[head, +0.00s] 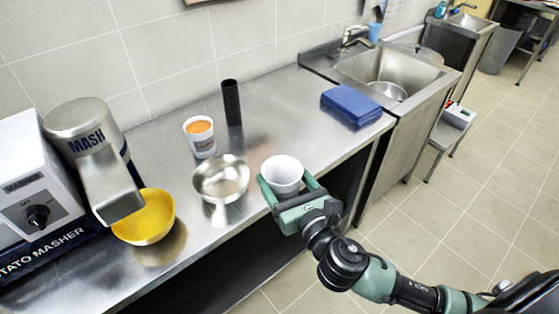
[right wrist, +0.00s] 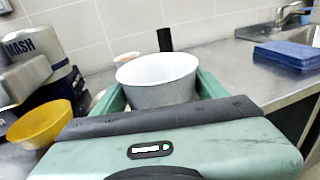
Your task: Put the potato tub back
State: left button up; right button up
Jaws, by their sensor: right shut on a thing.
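The potato tub, a white round tub (head: 282,172), is between the green fingers of my right gripper (head: 287,184) at the front edge of the steel counter. My right gripper is shut on it, one finger on each side. The tub is upright and its visible inside looks empty; it also shows in the right wrist view (right wrist: 157,88), with its lower part hidden by my gripper. I cannot tell whether its base touches the counter. My left gripper is out of view.
On the counter (head: 275,118) stand a steel bowl (head: 221,180), a tub with orange contents (head: 200,138), a black cylinder (head: 232,103) and a blue stack (head: 350,105). A potato masher machine (head: 93,150) with a yellow bowl (head: 146,218) is left. A sink (head: 388,70) is right.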

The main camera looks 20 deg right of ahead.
jog(key=w+d+r+b, duration=0.1)
jog(key=w+d+r, duration=0.1)
jog(key=w+r, duration=0.55)
jog(key=w+d+r+b, duration=0.1)
jog(key=w+r, duration=0.4)
jog(key=w, duration=0.6)
jog(key=shift+n, duration=0.3)
jog(key=f+b, duration=0.2)
jog(key=f, duration=1.7)
jog(key=shift+w+f, duration=0.1)
jog(key=shift+w, duration=0.1)
jog(key=o, duration=1.9)
jog(key=shift+d, duration=0.1)
jog(key=shift+s, duration=0.1)
jog(key=s, duration=0.4)
jog(key=s+d+b, duration=0.1)
jog(key=s, duration=0.2)
jog(key=s+r, duration=0.1)
jog(key=s, duration=0.3)
jog(key=shift+s+d, duration=0.25)
jog(key=shift+s, duration=0.1)
